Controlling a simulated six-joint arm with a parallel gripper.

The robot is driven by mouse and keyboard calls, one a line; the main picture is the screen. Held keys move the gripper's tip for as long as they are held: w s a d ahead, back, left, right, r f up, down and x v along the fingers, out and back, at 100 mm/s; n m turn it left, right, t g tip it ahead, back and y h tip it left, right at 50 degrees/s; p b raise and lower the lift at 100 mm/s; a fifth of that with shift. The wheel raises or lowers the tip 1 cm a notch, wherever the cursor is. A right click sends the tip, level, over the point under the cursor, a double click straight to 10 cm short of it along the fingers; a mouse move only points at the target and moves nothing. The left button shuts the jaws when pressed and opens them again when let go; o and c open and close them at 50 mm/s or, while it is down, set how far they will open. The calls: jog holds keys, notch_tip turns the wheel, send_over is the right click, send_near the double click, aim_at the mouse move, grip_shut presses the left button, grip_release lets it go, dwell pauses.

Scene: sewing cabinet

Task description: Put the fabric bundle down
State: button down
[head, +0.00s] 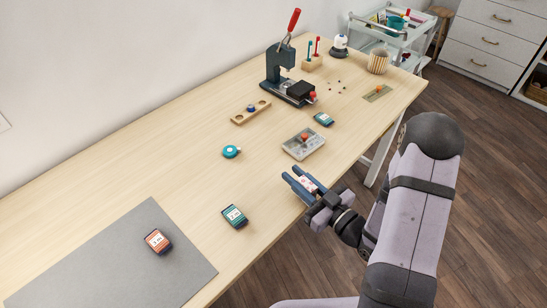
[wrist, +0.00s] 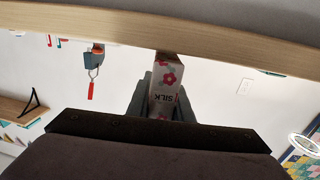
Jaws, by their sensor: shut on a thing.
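The fabric bundle (head: 307,184) is a small pale block with pink flowers, held between the blue-grey fingers of my gripper (head: 297,179) at the table's front edge. In the wrist view the bundle (wrist: 165,85) shows red flowers, green leaves and the word SILK, upside down. My gripper (wrist: 152,100) is shut on it from both sides. The bundle's far end meets the table edge (wrist: 120,22) in that picture; I cannot tell whether they touch.
A grey mat (head: 110,262) covers the table's near left, with an orange-labelled pack (head: 158,241) on it. A teal-labelled pack (head: 235,216) lies right of the mat. A grey tray (head: 303,145) and a press (head: 282,75) stand farther back. Bare tabletop (head: 180,165) lies left of the tape measure (head: 231,152).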

jog(key=x, duration=0.5)
jog(key=shift+w+a+p, duration=0.15)
jog(key=shift+w+p, duration=0.05)
jog(key=shift+p, duration=0.1)
jog(key=shift+p+x, duration=0.35)
jog(key=shift+x, duration=1.6)
jog(key=shift+p, duration=0.3)
jog(key=shift+f, duration=0.2)
jog(key=shift+f+b, duration=0.15)
jog(key=shift+b, duration=0.2)
jog(key=c, duration=1.6)
grip_release()
